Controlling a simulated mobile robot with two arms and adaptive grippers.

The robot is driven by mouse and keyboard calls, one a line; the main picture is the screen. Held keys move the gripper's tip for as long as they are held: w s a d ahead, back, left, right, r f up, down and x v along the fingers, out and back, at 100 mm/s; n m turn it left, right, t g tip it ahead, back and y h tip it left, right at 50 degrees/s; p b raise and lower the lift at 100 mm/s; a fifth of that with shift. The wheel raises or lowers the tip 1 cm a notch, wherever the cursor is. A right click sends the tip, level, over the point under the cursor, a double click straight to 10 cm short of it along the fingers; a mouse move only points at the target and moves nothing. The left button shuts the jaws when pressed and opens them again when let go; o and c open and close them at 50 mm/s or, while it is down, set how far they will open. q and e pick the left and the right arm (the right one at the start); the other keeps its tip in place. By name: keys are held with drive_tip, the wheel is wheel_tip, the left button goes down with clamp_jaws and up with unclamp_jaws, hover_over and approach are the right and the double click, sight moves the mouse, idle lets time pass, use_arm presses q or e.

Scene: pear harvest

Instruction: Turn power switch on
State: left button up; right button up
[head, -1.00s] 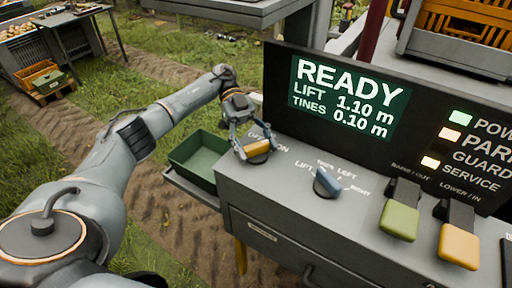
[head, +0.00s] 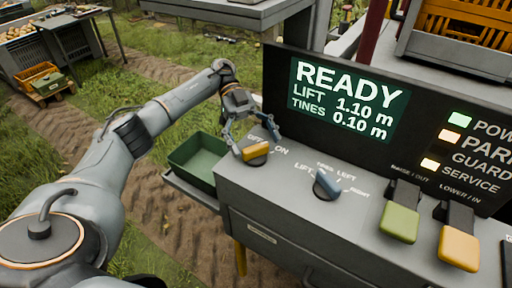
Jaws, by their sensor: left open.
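The power switch (head: 256,151) is a yellow-orange knob on a dark round base, at the left end of the grey console top. The letters OFF and ON are printed behind it, and the knob lies with its right end tilted toward ON. My left gripper (head: 238,142) is open, with its fingers just left of and behind the knob; whether a finger touches it I cannot tell. The display (head: 347,98) reads READY, lift 1.10 m, tines 0.10 m. The green POWER lamp (head: 459,119) is lit. My right gripper is not in view.
A blue selector knob (head: 327,184) stands right of the switch. A green lever (head: 400,222) and a yellow lever (head: 459,247) are farther right. A green tray (head: 194,158) sits at the console's left side. Grass and a dirt track lie beyond.

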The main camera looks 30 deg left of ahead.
sight(257, 146)
use_arm(q)
wheel_tip(257, 146, up, 8)
drive_tip(key=shift+f, duration=0.1)
idle(0.6)
